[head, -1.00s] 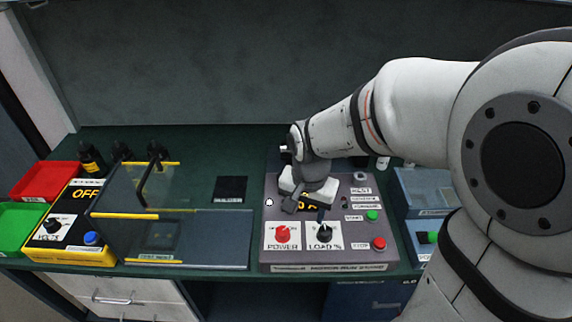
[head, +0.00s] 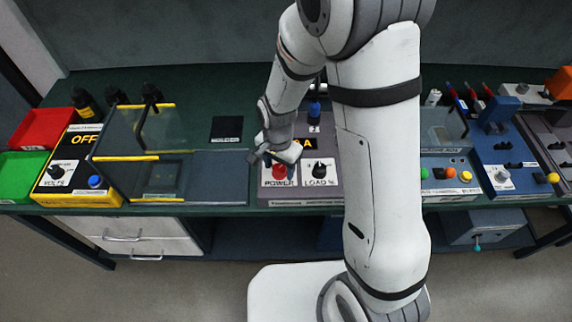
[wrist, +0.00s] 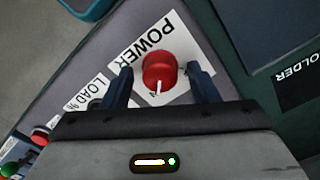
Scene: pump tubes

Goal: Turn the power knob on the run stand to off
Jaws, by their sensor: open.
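The run stand (head: 262,203) is a grey panel on the green bench. Its red power knob (head: 279,172) sits on a white plate marked POWER. In the wrist view the red knob (wrist: 160,68) has a white pointer line towards the bottom of the picture, towards my gripper body. My gripper (wrist: 161,74) is open, with one dark finger on each side of the knob; I see gaps between fingers and knob. In the head view my gripper (head: 276,157) is over the knob's upper part. The markings near the pointer are partly hidden.
The black LOAD % knob (head: 319,170) is right of the power knob. A clear guarded fixture (head: 135,150) and a yellow OFF-display unit (head: 70,165) stand left. A blue unit (head: 490,150) stands right. My arm hides part of the bench.

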